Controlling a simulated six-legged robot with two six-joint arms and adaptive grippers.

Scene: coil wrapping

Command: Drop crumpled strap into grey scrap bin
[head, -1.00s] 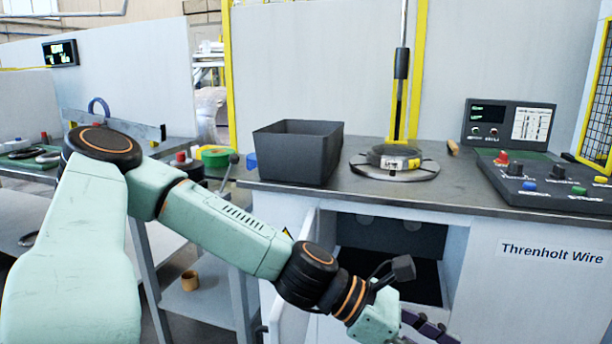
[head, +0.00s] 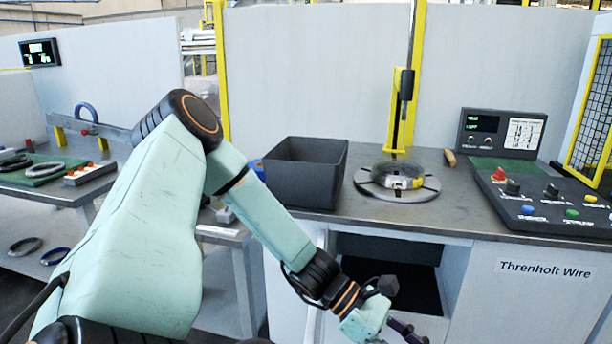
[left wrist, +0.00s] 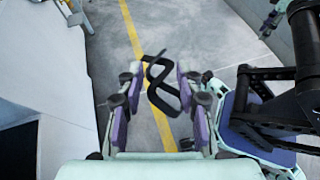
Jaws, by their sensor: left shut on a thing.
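The crumpled strap (left wrist: 160,88) is a black looped band. In the left wrist view it sits between the purple-padded fingers of my left gripper (left wrist: 158,92), which is shut on it. In the head view the left gripper (head: 408,332) is low at the bottom edge, in front of the bench cabinet, and the strap cannot be made out there. A dark grey open-topped box (head: 300,185), which looks like the scrap bin, stands on the bench, above and left of the gripper. Its floor is hidden.
On the bench (head: 400,222), a strapped coil (head: 400,178) lies on a round turntable below a yellow post (head: 397,130). A control panel (head: 555,205) is at the right. Below the bench top is an open dark cabinet (head: 390,270). A side table (head: 60,185) stands left.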

